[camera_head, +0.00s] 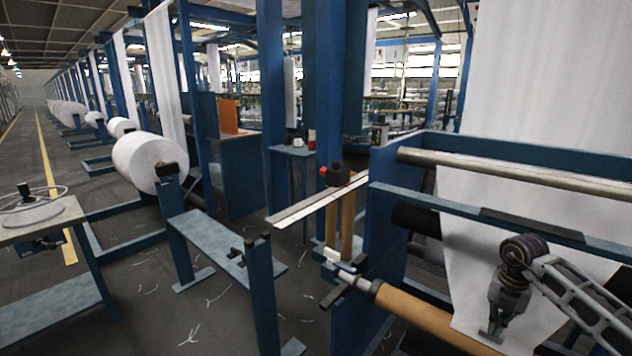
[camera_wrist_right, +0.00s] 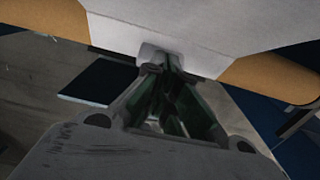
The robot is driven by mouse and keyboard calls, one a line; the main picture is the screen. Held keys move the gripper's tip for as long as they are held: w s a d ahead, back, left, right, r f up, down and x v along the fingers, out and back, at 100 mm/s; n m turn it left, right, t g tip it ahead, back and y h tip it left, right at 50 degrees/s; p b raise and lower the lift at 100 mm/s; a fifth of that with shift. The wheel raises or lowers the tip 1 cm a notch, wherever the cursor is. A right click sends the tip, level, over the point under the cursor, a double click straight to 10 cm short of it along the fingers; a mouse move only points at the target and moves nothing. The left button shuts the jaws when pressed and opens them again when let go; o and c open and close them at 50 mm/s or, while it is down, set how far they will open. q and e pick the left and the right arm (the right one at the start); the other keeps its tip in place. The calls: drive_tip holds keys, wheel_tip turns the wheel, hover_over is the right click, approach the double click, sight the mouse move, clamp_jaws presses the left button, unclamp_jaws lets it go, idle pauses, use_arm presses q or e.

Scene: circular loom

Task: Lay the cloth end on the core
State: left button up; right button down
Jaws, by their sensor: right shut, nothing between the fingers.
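The white cloth (camera_head: 470,240) hangs down at the right of the head view, and its lower end reaches the brown core (camera_head: 420,318). In the right wrist view the cloth (camera_wrist_right: 215,30) covers the middle of the core (camera_wrist_right: 272,78), whose brown surface shows on both sides. My right gripper (camera_head: 490,336) is shut and empty, in front of the cloth near its lower edge. In the wrist view its fingertips (camera_wrist_right: 163,58) overlap that edge; I cannot tell whether they touch the cloth. My left gripper is out of view.
A blue frame with a steel roller (camera_head: 520,176) and a blue crossbar (camera_head: 450,208) stands around the cloth. A flat bar (camera_head: 315,202) sticks out left of it.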

drive_tip(key=shift+r+p, duration=2.35)
drive_tip(key=shift+r, duration=0.65)
drive_tip(key=shift+s+f, duration=0.1)
